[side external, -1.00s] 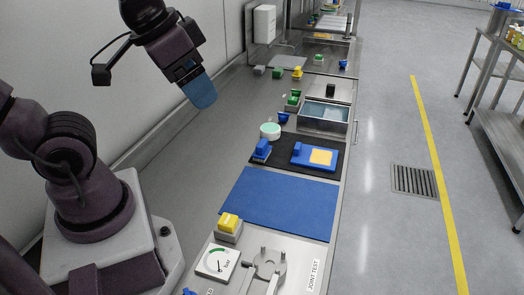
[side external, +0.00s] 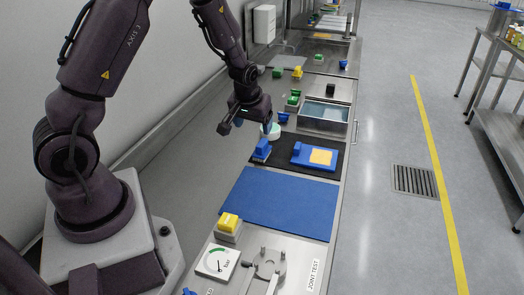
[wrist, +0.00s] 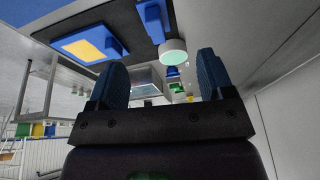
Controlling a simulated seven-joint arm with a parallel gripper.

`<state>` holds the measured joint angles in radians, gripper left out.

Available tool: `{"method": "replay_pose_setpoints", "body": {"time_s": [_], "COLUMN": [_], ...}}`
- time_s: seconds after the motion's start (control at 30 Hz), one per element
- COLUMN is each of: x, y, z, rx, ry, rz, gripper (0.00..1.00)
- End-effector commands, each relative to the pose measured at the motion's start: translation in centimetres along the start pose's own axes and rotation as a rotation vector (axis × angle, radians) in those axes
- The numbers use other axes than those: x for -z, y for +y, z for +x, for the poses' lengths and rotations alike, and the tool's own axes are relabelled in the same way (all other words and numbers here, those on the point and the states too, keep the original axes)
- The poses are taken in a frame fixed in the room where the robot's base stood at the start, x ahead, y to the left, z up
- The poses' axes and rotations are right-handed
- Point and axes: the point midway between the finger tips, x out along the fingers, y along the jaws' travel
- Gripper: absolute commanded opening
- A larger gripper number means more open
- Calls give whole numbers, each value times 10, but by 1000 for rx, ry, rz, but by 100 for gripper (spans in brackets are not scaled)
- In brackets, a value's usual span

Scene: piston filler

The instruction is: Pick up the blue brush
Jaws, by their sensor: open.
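The blue brush (side external: 262,149) sits on the black mat (side external: 285,171), near its left edge. It also shows at the top of the wrist view (wrist: 152,20).
A blue tray with a yellow pad (side external: 319,157) is right of the brush. A steel bin (side external: 324,126) and small blue and green parts stand behind. The blue mat (side external: 278,204) in front is clear. A wall runs along the left.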

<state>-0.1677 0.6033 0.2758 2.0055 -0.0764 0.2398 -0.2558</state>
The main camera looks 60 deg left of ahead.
Motion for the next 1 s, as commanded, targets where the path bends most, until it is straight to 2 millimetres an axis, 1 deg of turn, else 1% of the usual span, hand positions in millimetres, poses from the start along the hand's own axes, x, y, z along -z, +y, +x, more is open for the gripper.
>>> {"method": "replay_pose_setpoints", "body": {"time_s": [0.03,0.17,0.4,0.5,0.73,0.9,1.0], "x": [8,12,13,14,14,12,14], "y": [3,4,5,6,6,7,7], "z": [-2,8,52,65,82,109,120], "rx": [-12,-19,-19,-20,-20,-20,-20], "ry": [35,58,53,54,53,52,53], "rz": [-16,-37,-38,-36,-36,-35,-36], "gripper": [74,74,74,74,74,74,74]}}
